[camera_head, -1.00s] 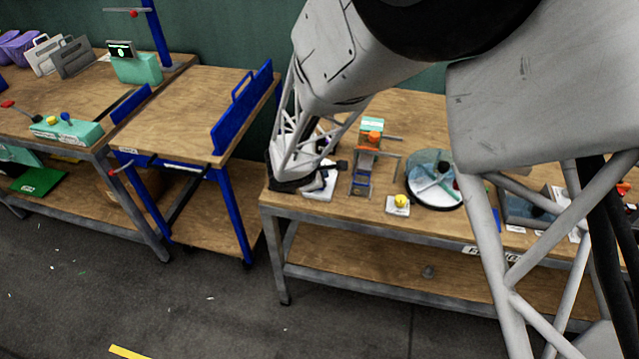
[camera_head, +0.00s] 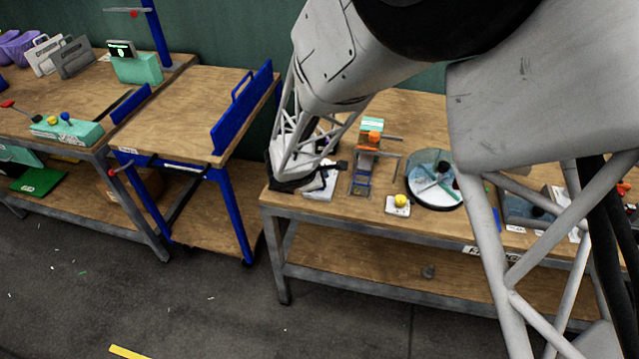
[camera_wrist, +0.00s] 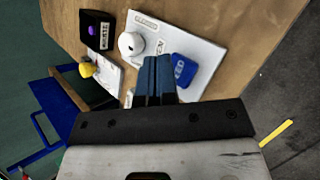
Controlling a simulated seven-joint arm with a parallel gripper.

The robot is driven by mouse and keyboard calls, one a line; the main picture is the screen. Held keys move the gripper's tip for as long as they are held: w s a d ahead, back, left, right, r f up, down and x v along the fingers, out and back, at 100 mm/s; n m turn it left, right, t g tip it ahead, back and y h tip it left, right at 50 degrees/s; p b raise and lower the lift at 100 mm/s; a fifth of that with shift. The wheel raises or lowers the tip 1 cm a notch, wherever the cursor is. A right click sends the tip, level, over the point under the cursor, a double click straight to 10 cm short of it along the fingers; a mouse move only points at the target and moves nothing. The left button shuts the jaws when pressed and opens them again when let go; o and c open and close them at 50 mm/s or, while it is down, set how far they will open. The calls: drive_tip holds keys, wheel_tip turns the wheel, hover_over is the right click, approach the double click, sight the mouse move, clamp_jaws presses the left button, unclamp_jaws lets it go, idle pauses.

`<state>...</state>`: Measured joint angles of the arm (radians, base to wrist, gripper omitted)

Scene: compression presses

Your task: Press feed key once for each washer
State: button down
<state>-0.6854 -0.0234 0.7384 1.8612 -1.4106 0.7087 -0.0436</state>
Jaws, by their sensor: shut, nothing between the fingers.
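A blue key (camera_wrist: 184,68) with white lettering, too small to read for sure, sits on a white plate (camera_wrist: 205,55) in the wrist view. A white round knob (camera_wrist: 131,43) is on the same plate. My gripper (camera_wrist: 157,62) is shut and empty, its dark blue fingertips over the plate between knob and key, close beside the key. I cannot tell whether the tips touch anything. In the head view the white plate (camera_head: 318,183) is partly hidden by my arm. I cannot make out washers with certainty.
A black box (camera_wrist: 97,31) with a purple button and a yellow knob (camera_wrist: 86,69) stand left of the plate in the wrist view. In the head view a round turntable (camera_head: 434,200) and a yellow button (camera_head: 401,200) stand right of the plate. A blue-framed cart (camera_head: 200,105) is left.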

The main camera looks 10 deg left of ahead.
drive_tip(key=shift+f, duration=0.95)
idle(1.5)
drive_tip(key=shift+r, duration=0.9)
drive_tip(key=shift+r, duration=0.1)
drive_tip(key=shift+r, duration=2.45)
